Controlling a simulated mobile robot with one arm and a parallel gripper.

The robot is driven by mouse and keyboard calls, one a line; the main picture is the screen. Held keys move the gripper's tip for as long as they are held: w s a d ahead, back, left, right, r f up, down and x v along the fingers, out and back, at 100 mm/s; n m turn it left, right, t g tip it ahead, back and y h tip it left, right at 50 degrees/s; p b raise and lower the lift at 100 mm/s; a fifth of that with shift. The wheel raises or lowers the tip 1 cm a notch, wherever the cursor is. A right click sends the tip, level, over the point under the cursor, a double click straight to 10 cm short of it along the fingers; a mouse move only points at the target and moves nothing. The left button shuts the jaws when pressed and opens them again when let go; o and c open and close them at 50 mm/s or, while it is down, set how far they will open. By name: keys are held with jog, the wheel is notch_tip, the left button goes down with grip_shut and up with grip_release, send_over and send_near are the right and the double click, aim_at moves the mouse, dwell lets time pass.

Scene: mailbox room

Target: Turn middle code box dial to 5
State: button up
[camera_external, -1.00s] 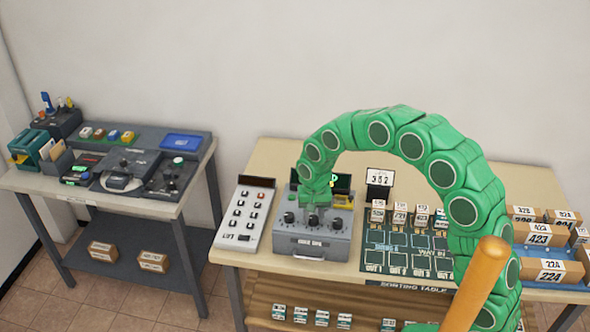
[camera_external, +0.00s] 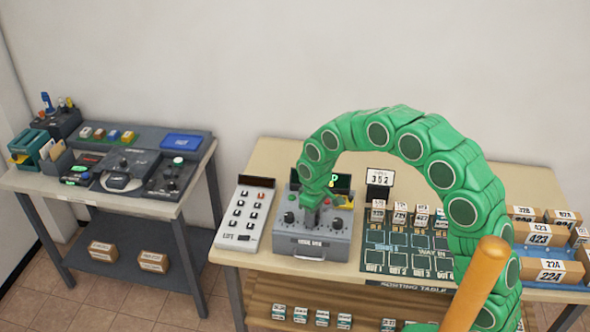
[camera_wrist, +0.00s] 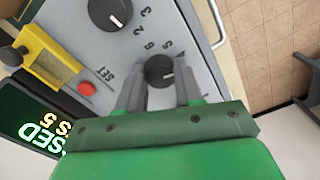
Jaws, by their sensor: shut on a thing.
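The grey code box (camera_external: 318,243) stands on the sorting table with a row of black dials on its sloped face. My gripper (camera_external: 310,214) reaches down onto the middle dial, which it mostly hides in the external view. In the wrist view the middle dial (camera_wrist: 159,71) sits between my two fingers, which are shut on it. Its white mark points toward the right of that picture. A neighbouring dial (camera_wrist: 109,13) shows at the top.
The box has a red button (camera_wrist: 86,88) marked SET, a yellow part (camera_wrist: 47,58) and a lit display (camera_wrist: 42,125), partly cut off. A white keypad (camera_external: 244,215) stands close on the left. A slotted sorting board (camera_external: 398,262) lies on the right.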

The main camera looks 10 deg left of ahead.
jog(key=n, duration=0.5)
jog(key=shift+a+n, duration=0.1)
jog(key=shift+n, duration=0.2)
jog(key=n, duration=0.4)
jog(key=shift+r+n, duration=0.1)
jog(key=shift+n, duration=0.2)
jog(key=o, duration=1)
jog(key=shift+o, duration=0.2)
jog(key=shift+r, duration=3.85)
